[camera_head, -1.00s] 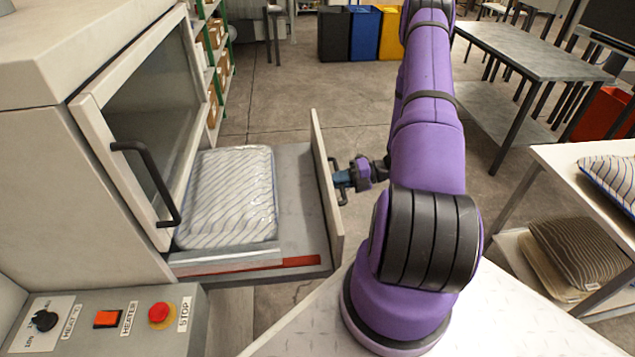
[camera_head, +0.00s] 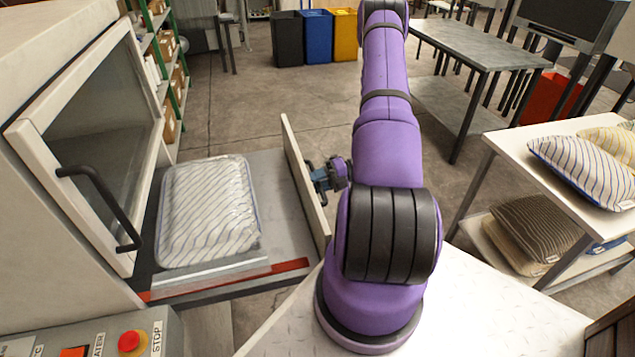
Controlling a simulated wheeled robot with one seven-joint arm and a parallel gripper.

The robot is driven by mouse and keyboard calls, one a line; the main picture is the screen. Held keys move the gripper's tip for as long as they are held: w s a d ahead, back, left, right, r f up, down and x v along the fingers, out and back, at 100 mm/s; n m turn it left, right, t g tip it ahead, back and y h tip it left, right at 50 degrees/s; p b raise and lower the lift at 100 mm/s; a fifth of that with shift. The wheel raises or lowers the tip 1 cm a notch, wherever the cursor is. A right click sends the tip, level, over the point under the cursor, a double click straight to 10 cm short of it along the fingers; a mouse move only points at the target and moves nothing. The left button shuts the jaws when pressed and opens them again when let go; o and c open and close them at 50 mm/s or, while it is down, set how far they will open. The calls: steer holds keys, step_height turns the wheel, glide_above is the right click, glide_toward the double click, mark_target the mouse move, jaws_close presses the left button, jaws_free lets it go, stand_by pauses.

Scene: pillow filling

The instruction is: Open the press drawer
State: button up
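The press drawer (camera_head: 283,222) is pulled out of the white press and stands open. Its white front panel (camera_head: 303,190) is at the right end. A striped pillow in clear plastic (camera_head: 208,210) lies flat in the drawer. My gripper (camera_head: 315,178) is at the outer face of the front panel, partly hidden by the panel's edge. I cannot see the drawer handle or whether the fingers are closed on it.
The press door (camera_head: 95,140) with a black handle (camera_head: 105,205) is above the drawer. A control panel (camera_head: 165,335) with a red stop button is at lower left. A table with pillows (camera_head: 500,150) stands at right, with more pillows on its lower shelf. Open floor lies beyond the drawer.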

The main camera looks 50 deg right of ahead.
steer(key=v, duration=1)
steer(key=shift+s+d, duration=0.2)
steer(key=shift+d, duration=0.15)
stand_by(0.3)
